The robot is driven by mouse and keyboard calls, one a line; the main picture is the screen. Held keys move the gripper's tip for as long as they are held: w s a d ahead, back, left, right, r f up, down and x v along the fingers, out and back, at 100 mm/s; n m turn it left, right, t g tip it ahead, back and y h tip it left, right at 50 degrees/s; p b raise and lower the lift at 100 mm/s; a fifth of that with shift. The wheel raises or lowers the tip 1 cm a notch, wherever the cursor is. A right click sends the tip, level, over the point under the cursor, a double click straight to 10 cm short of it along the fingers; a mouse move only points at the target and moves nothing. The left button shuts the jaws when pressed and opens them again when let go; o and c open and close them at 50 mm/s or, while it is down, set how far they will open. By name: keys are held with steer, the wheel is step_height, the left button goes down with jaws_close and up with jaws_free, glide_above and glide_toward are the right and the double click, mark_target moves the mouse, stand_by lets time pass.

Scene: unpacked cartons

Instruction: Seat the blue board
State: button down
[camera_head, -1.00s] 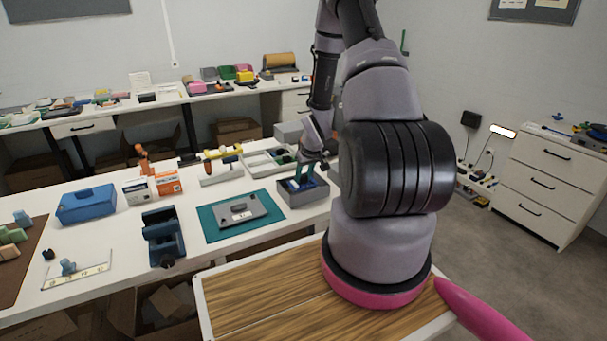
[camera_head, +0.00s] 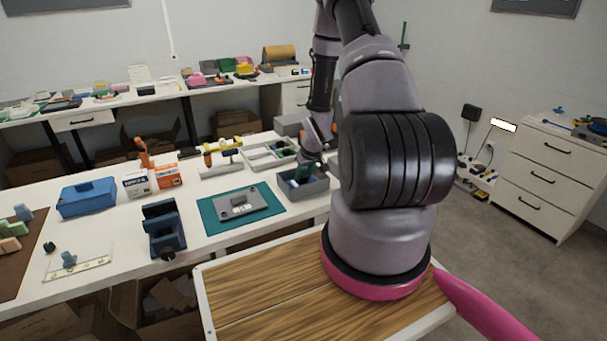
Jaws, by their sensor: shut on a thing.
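My gripper (camera_head: 305,172) points down at the grey open bin (camera_head: 316,187) near the right end of the white table. It is shut on a thin dark teal piece (camera_head: 300,175) whose lower part is inside the bin. The piece is small and partly hidden by the fingers and the bin wall, so I cannot tell for sure that it is the blue board. A grey fixture (camera_head: 238,203) with a small raised part lies on a teal mat (camera_head: 211,225), left of the bin.
A grey divided tray (camera_head: 262,158) and a yellow-topped tool holder (camera_head: 221,160) are behind the mat. My arm hides the table's right end.

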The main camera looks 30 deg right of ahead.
steer(key=shift+c, duration=1.9)
jaws_free()
steer(key=v, duration=1)
steer(key=shift+s+r, duration=0.25)
steer(key=shift+r, duration=0.05)
steer(key=s+a+r+m+t+h, duration=0.1)
steer(key=s+a+r, duration=0.2)
steer(key=r, duration=1)
steer(key=s+a+r+m, duration=0.2)
steer(key=a+r, duration=0.1)
steer(key=r, duration=0.9)
steer(key=s+a+r+y, duration=0.1)
steer(key=s+a+r, duration=0.3)
steer(key=s+r, duration=0.3)
steer(key=s+a+r+m+t+y, duration=0.1)
steer(key=s+a+r, duration=0.4)
steer(key=s, duration=0.5)
step_height(320, 180, up, 2)
steer(key=shift+a+r+m+t+y, duration=0.1)
steer(key=shift+a+m+t+y, duration=0.25)
steer(key=shift+y, duration=0.15)
